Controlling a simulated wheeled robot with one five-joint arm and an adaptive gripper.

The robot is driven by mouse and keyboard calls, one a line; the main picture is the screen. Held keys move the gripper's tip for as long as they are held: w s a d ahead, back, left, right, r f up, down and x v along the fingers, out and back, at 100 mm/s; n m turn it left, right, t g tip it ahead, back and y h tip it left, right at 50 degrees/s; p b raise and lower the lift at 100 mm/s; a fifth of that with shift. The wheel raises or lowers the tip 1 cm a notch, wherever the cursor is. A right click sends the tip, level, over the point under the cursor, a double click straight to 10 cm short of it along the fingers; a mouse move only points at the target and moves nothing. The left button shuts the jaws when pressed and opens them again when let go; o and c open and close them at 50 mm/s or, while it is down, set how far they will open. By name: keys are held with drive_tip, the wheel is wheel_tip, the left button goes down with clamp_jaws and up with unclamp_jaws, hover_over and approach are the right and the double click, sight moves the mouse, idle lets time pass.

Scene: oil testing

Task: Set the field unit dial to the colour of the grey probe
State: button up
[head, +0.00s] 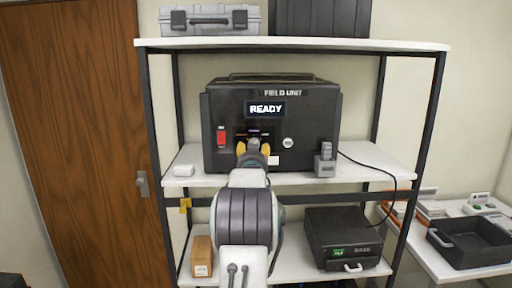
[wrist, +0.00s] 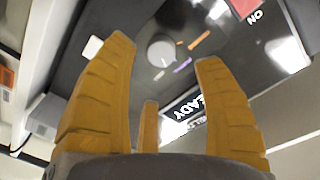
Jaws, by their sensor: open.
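The black field unit (head: 320,115) stands on the middle shelf, its screen reading READY. Its round grey dial (wrist: 162,50) shows in the wrist view, with orange, purple and pale marks around it. Which mark the dial points to is too small to tell. In the head view the dial is hidden behind my gripper (head: 253,150). My gripper (wrist: 163,55) is open, its orange fingers spread on either side of the dial in view, and holds nothing. A grey probe in a grey stand (head: 325,163) is right of the unit. No colour marking on it is clear.
A red switch (head: 221,137) is on the unit's left. A black cable (head: 375,170) runs down at right. A black device (head: 345,238) and a brown box (head: 201,256) are below.

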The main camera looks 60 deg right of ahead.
drive_tip(key=shift+m, duration=0.4)
drive_tip(key=shift+p+x, duration=2.3)
drive_tip(key=shift+x, duration=1.3)
drive_tip(key=c, duration=1.2)
